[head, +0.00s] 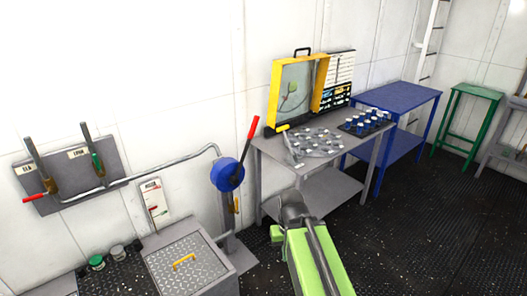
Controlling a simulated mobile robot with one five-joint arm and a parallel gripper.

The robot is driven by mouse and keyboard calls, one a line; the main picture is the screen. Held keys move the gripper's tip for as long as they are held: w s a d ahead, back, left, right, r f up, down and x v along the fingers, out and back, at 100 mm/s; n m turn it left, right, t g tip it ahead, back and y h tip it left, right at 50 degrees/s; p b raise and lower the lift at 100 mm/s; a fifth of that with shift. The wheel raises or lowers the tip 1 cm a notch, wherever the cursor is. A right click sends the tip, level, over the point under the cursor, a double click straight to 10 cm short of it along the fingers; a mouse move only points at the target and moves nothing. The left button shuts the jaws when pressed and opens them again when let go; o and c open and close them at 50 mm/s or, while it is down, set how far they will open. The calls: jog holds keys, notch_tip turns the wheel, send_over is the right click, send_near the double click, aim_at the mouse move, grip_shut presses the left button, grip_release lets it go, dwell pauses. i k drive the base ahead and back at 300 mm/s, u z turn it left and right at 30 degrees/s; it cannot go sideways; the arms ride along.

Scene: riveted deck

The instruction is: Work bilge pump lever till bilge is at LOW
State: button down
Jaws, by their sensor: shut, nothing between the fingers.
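The bilge pump appears as a round blue housing (228,174) on a grey post left of the grey table. Its lever (251,137) has a red grip and leans up and to the right. A white gauge plate (154,200) with red marks is on the wall to the left; its reading is too small to make out. My gripper (291,203) is the dark end of my green arm, right of and below the pump, apart from the lever. It is shut and empty; its fingertips are hard to make out.
A grey wall panel (66,196) carries two upright labelled levers. A pipe runs from it to the pump. A grey hatch box (215,276) with a yellow handle stands below. The grey table (268,148) bears a yellow case and small parts. Open deck (420,225) lies right.

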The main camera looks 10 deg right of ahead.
aim_at(235, 180)
jog(key=u, duration=0.2)
jog(key=i, duration=0.9)
jog(key=u, duration=1.75)
jog(key=k, duration=1)
jog(key=z, duration=0.7)
jog(key=i, duration=0.95)
